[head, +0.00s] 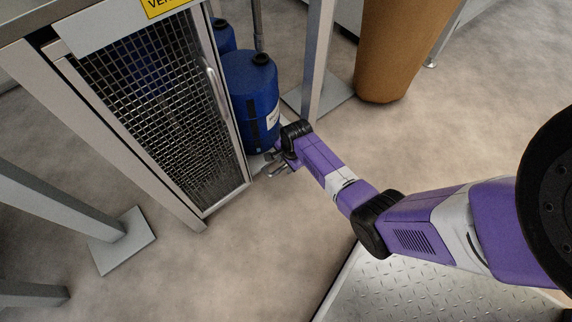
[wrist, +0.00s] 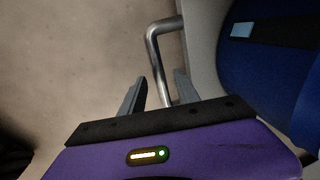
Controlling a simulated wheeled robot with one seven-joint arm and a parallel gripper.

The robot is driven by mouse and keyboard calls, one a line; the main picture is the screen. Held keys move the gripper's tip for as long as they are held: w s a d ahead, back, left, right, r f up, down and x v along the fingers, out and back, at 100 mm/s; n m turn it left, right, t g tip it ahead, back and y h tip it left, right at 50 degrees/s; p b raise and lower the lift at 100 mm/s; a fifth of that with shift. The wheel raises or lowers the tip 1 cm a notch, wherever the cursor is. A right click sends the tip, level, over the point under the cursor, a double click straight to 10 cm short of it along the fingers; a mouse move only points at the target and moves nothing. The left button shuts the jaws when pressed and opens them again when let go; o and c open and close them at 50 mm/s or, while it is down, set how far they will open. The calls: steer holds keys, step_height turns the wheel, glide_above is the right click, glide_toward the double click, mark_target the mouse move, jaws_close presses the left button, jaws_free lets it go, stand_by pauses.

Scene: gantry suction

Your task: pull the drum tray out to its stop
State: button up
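The tray is mostly hidden in the head view. Its pale grey edge (wrist: 203,50) runs beside a blue drum (wrist: 270,75) in the wrist view. A bent metal handle (wrist: 153,50) stands out from this edge. In the head view the blue drum (head: 250,90) stands upright beside the mesh door, with a second blue drum (head: 222,36) behind it. My gripper (head: 271,168) is low, in front of the near drum. In the wrist view my gripper (wrist: 157,80) has its fingers apart, with the handle's bar running between them. I see gaps beside the bar.
A mesh door (head: 150,105) with a vertical handle stands just left of the drums. A grey post (head: 318,60) on a floor plate and a brown bin (head: 400,45) stand to the right. The floor in front is clear.

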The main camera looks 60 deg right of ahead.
jaws_close()
stand_by(1.4)
